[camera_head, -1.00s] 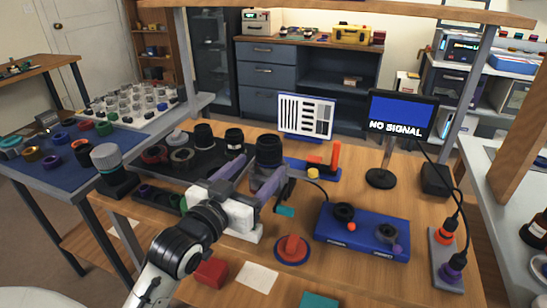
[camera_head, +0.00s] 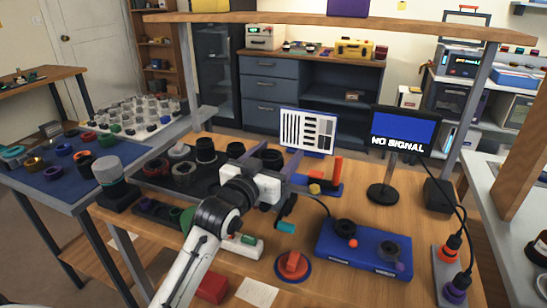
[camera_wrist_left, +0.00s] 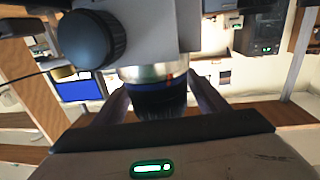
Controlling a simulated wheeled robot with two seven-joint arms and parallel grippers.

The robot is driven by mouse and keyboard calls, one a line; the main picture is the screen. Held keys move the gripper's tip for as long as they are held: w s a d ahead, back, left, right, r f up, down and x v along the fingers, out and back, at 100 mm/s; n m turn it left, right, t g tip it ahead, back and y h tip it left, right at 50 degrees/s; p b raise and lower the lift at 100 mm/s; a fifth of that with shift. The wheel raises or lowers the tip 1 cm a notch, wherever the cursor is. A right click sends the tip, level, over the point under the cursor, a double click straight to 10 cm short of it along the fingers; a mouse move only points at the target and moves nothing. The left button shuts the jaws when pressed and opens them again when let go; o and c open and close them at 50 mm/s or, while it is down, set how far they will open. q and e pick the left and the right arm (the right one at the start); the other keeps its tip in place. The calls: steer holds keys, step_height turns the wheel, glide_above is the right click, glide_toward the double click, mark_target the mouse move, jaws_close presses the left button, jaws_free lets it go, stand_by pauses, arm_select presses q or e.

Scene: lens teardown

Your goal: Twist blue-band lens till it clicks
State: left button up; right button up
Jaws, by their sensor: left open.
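In the left wrist view a black lens barrel (camera_wrist_left: 158,98) with a metal ring and a small red mark shows below a grey body with a black knob. My right gripper is in neither view.
A black tray (camera_head: 190,185) with several lens parts lies left of the gripper. A blue fixture (camera_head: 362,262), a red round knob (camera_head: 293,264) and a monitor (camera_head: 402,135) are to the right. A test chart (camera_head: 307,131) stands behind. The bench front holds a red block (camera_head: 212,287).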

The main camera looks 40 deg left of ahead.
arm_select(q)
steer(key=c, duration=1.3)
steer(key=shift+d+m+h, duration=0.1)
steer(key=shift+m+h, duration=0.5)
steer(key=shift+h, duration=0.4)
steer(key=shift+d+m+h, duration=0.1)
steer(key=shift+m+h, duration=0.2)
steer(key=shift+h, duration=0.2)
steer(key=shift+d+m+h, duration=0.25)
steer(key=shift+m+h, duration=0.15)
steer(key=shift+h, duration=0.2)
steer(key=shift+d+m+h+b, duration=0.2)
steer(key=shift+m+h+b, duration=0.45)
steer(key=shift+h, duration=0.25)
